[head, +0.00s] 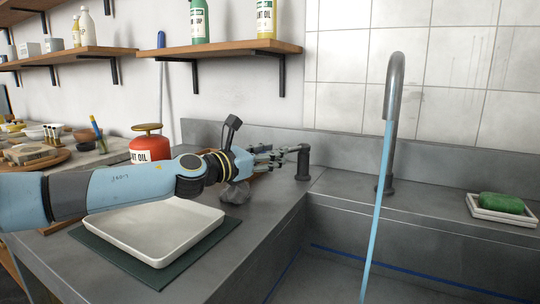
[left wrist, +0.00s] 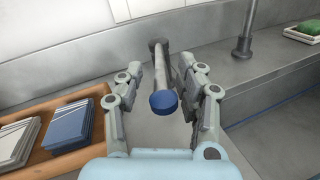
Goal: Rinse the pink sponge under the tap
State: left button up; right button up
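A grey gooseneck tap (head: 396,85) stands behind the sink (head: 400,265), and a blue stream of water (head: 376,210) falls from its spout into the basin. A short grey tap lever (head: 303,155) stands on the counter left of the sink. My left gripper (head: 268,157) is at this lever. In the left wrist view the lever's blue-capped end (left wrist: 163,102) lies between the two open fingers (left wrist: 166,78), with gaps showing on both sides. I see no pink sponge in either view. My right gripper is not in view.
A white tray (head: 150,258) on a green mat (head: 215,255) lies under my left arm. A grey lump (head: 235,192) sits below the wrist. A red oil can (head: 150,150) stands behind. A green block (head: 500,203) rests in a white dish (head: 490,214) at right.

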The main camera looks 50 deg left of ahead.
pick_arm(q)
jog(key=shift+s+a+f, duration=0.1)
jog(key=shift+s, duration=0.05)
jog(key=shift+s+a, duration=0.1)
jog(key=shift+s, duration=3.55)
